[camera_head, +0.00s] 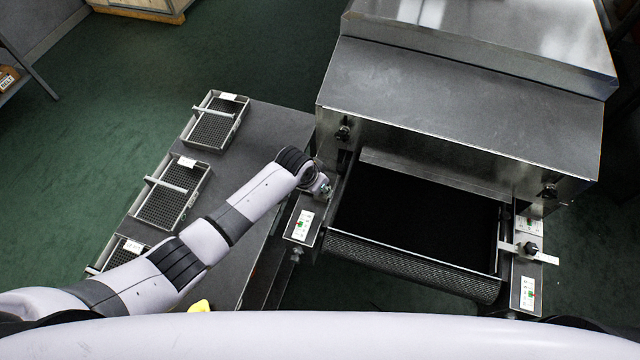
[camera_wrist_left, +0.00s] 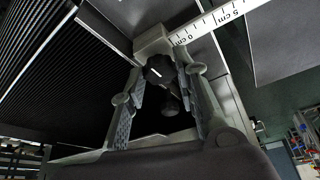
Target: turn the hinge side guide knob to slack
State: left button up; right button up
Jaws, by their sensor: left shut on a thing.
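A black side guide knob (camera_wrist_left: 158,70) with a white line on its face shows in the left wrist view, next to a white scale (camera_wrist_left: 212,22) marked 0 cm and 5 cm. My left gripper (camera_wrist_left: 162,76) has a finger on each side of this knob and is shut on it. In the head view my left gripper (camera_head: 323,188) is at the left edge of the dryer's inlet and hides the knob there. Another side guide knob (camera_head: 531,248), black, sits on a pale bar at the inlet's right edge. My right gripper is not in view.
The steel dryer housing (camera_head: 460,95) stands behind the dark belt (camera_head: 415,215). Black knobs sit on its front at left (camera_head: 343,133) and right (camera_head: 548,192). A label plate (camera_head: 303,225) is just in front of my left gripper. Wire trays (camera_head: 173,192) lie on the grey table (camera_head: 270,130).

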pick_arm(q)
jog(key=o, duration=1.2)
jog(key=shift+c, duration=0.2)
jog(key=v, duration=1.2)
